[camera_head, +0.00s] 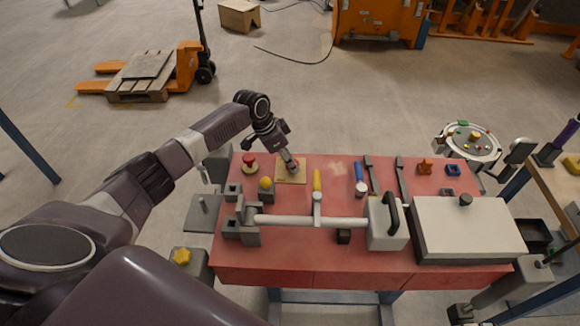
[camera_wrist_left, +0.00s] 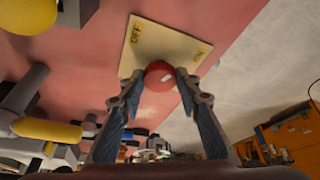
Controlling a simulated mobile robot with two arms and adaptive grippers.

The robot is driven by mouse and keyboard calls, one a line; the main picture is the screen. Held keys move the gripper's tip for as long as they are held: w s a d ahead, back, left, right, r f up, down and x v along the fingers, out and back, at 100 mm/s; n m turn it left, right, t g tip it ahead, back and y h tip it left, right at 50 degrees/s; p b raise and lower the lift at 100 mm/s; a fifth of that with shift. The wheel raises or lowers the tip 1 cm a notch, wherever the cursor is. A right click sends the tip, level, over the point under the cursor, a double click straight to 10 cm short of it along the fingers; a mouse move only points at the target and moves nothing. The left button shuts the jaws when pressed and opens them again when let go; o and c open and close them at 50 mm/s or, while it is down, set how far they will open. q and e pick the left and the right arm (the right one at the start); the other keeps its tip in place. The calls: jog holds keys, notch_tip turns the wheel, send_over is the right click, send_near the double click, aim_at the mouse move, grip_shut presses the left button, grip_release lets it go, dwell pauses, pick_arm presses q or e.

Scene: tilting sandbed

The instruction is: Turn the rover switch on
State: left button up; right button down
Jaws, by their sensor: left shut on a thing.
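The rover switch is a cream plate (camera_head: 284,177) at the far left part of the red bench. In the left wrist view the plate (camera_wrist_left: 160,42) carries the words OFF on its left and ON on its right. A red ball knob (camera_wrist_left: 159,75) stands in front of the plate between the two words; which way its lever leans I cannot tell. My left gripper (camera_wrist_left: 160,76) has its two fingertips against both sides of the knob. In the head view my left gripper (camera_head: 292,166) is over the plate and hides most of the knob. My right gripper is out of view.
On the red bench (camera_head: 300,257), a red mushroom button (camera_head: 249,162) stands left of the plate and a yellow ball knob (camera_head: 266,184) in front. A yellow handle (camera_head: 317,182) is to the right. A white box (camera_head: 465,225) fills the right end.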

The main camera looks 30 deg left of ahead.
pick_arm(q)
jog(key=m+b, duration=0.1)
jog(key=m+g+b, duration=0.1)
jog(key=m+b, duration=0.1)
jog(key=shift+w+a+f+h, duration=0.1)
jog(key=shift+w+f+h, duration=0.1)
jog(key=shift+h, duration=0.2)
jog(key=shift+r+m+g+b, duration=0.15)
jog(key=shift+m+g+b, duration=0.15)
jog(key=shift+m+b, duration=0.7)
jog(key=shift+s, duration=0.1)
jog(key=o, duration=1.2)
jog(key=shift+c, duration=0.2)
jog(key=v, duration=1.2)
jog(key=shift+a, duration=0.2)
